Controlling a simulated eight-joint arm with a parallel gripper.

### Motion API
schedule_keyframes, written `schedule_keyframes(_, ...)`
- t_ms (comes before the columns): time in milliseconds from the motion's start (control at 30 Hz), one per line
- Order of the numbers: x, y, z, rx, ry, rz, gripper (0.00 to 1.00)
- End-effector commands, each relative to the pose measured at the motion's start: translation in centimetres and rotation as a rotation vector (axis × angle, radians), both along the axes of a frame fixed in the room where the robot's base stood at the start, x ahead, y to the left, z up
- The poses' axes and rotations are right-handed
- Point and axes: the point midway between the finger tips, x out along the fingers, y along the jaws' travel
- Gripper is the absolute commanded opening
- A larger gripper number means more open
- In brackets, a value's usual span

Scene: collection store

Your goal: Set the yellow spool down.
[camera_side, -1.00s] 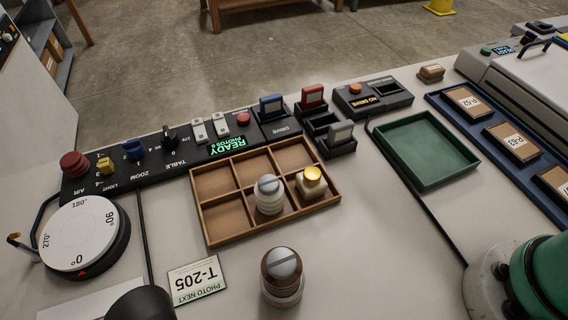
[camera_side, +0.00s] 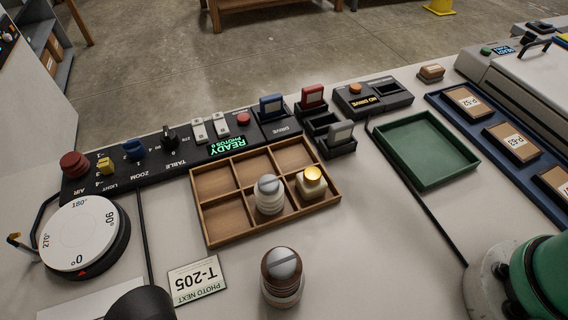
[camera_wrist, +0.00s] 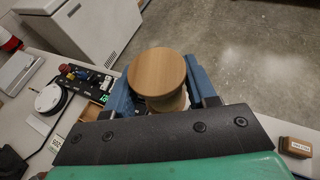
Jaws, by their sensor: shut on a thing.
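My gripper (camera_wrist: 162,98) shows in the wrist view, its blue fingers shut on either side of a spool (camera_wrist: 158,70). The spool has a round, tan wooden end turned toward the camera. Its narrower waist shows just below, and its far end is hidden, so I cannot confirm its yellow colour. The spool appears held up, with the floor and bench behind it. Neither the spool nor my gripper shows in the side view.
A wooden compartment tray (camera_side: 207,238) holds a white slotted-top piece (camera_side: 269,196) and a gold-topped piece (camera_side: 312,182). The green tray (camera_side: 425,150) is empty. A round turntable (camera_side: 80,238) stands left.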

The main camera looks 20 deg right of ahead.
Motion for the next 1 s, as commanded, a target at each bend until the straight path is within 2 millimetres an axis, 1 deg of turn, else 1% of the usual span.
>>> schedule_keyframes(33, 0.5, 1.9, -0.3, 0.001, 0.0, 0.091, 0.0)
schedule_keyframes(67, 0.6, 3.2, -0.6, 0.001, -0.001, 0.153, 0.0)
schedule_keyframes(100, 0.7, 5.0, -0.9, 0.002, 0.0, 0.244, 0.0)
schedule_keyframes(133, 0.8, 6.3, -1.2, 0.002, 0.0, 0.314, 0.0)
schedule_keyframes(167, 0.7, 7.7, -1.5, 0.001, -0.001, 0.386, 0.0)
schedule_keyframes(200, 0.6, 9.5, -1.9, 0.002, -0.001, 0.481, 0.0)
schedule_keyframes(300, -0.3, 13.7, -2.9, 0.001, -0.002, 0.713, 0.0)
schedule_keyframes(400, -1.4, 17.0, -3.8, 0.001, -0.003, 0.917, 0.0)
schedule_keyframes(500, -2.6, 19.4, -4.5, 0.001, -0.003, 1.076, 0.0)
schedule_keyframes(600, -3.6, 20.8, -5.1, 0.001, -0.003, 1.184, 0.0)
schedule_keyframes(700, -4.1, 21.5, -5.4, 0.001, -0.002, 1.241, 0.0)
schedule_keyframes(1000, -4.3, 21.6, -5.4, 0.0, -0.001, 1.257, 0.0)
